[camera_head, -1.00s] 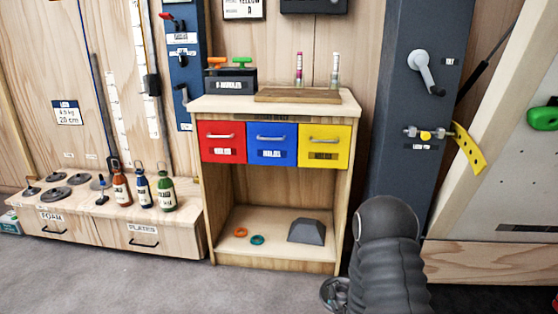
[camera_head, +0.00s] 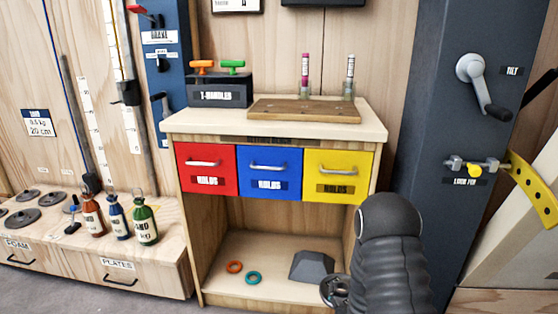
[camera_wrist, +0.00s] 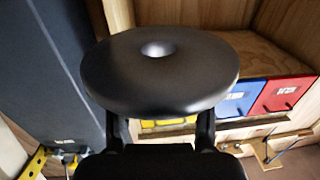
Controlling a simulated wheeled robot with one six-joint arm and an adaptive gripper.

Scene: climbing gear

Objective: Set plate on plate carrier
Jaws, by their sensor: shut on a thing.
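A dark round plate (camera_wrist: 120,72) with a small shiny centre fills the upper middle of the wrist view. My gripper (camera_wrist: 160,118) is shut on the plate's near edge, with one finger at each side and the tips partly hidden by it. In the head view my arm covers the lower right, and I cannot clearly make out the plate there. A dark piece hangs at the foot of a blue cord (camera_head: 91,183) at the left. It may be the plate carrier, but I cannot tell for sure.
A wooden bench (camera_head: 390,132) with red, blue and yellow drawers stands ahead. A low chest (camera_head: 160,262) at left bears several dark discs (camera_head: 50,199) and three bottles (camera_head: 145,225). A dark column (camera_head: 440,110) stands at right. Grey floor (camera_head: 65,296) shows at lower left.

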